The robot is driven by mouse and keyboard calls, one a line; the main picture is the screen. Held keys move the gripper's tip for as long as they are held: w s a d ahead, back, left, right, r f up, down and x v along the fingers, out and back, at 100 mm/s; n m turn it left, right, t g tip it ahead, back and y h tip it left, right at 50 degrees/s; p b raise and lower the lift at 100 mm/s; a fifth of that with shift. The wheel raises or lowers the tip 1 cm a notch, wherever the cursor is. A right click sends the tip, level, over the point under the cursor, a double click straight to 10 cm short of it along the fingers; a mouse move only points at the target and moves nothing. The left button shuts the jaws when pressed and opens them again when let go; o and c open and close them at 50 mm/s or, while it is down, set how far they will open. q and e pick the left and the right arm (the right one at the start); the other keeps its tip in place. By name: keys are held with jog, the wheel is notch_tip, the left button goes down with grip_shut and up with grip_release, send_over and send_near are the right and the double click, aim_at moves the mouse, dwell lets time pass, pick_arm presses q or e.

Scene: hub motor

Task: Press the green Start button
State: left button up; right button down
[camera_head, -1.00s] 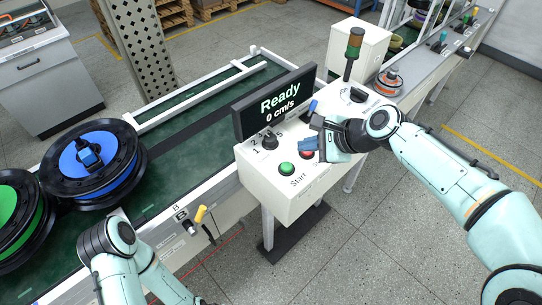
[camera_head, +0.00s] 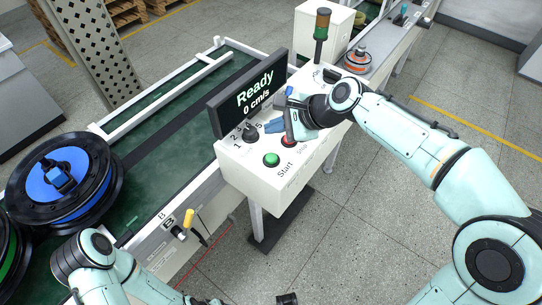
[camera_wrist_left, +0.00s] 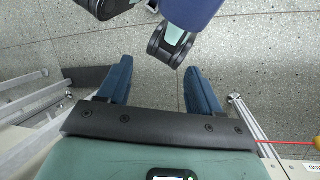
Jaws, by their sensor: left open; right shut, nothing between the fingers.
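The green Start button (camera_head: 271,160) is on the sloped top of a white control box (camera_head: 262,182), with the word "Start" beside it. A red button (camera_head: 288,142) next to it is partly hidden by my right gripper. My right gripper (camera_head: 272,126) is shut and empty. In the picture it lies just above the green button, over the panel between the knob and the red button; its exact height is unclear. My left gripper (camera_wrist_left: 158,85) is open and empty in the left wrist view, with grey floor below its fingers. A screen (camera_head: 248,95) reads "Ready, 0 cm/s".
A black rotary knob (camera_head: 250,134) sits left of my right gripper. A green conveyor (camera_head: 175,150) carries a blue-and-black spool (camera_head: 62,180). A yellow-handled lever (camera_head: 188,218) is on the conveyor's near side. A signal lamp (camera_head: 322,30) stands behind the box.

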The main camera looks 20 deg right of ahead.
jog(key=b, duration=0.6)
send_over(274, 159)
notch_tip(274, 159, down, 7)
jog(key=shift+r, duration=0.1)
jog(key=shift+w+f+b, duration=0.1)
jog(key=shift+f+b, duration=0.4)
jog(key=shift+f, duration=0.3)
dwell(0.9)
jog(key=shift+f, duration=0.4)
jog(key=shift+f+b, duration=0.4)
jog(key=shift+f, duration=0.2)
dwell(0.5)
jog(key=shift+r, duration=0.15)
jog(key=shift+r+p, duration=0.85)
jog(key=shift+p, duration=0.2)
jog(key=shift+r, duration=0.1)
